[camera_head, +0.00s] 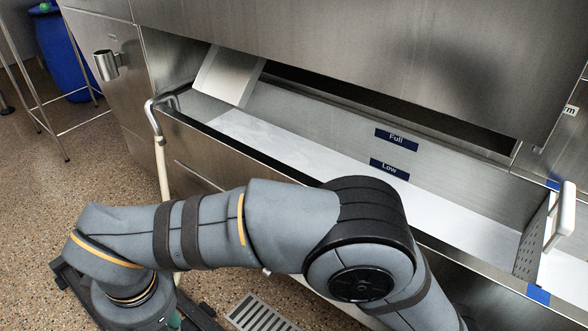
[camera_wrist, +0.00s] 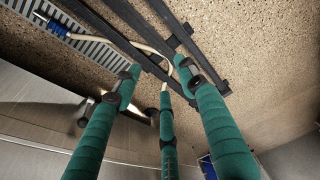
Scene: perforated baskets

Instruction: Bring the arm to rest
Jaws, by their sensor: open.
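My arm (camera_head: 215,228) is in a grey padded sleeve and stretches across the lower part of the head view, in front of the steel basin, bending down at the left end. My gripper (camera_wrist: 160,82) shows in the wrist view as three green-sleeved fingers with dark joints. The fingers are spread apart and nothing is between them. They point toward the speckled floor. In the head view the gripper is mostly hidden below the arm.
A steel basin (camera_head: 440,210) with Full and Low labels lies behind my arm. A perforated basket wall with a white handle (camera_head: 564,212) is at the right. A cream hose (camera_head: 162,172) hangs at the basin's left. A floor grate (camera_head: 258,314) and blue barrel (camera_head: 64,45) also show.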

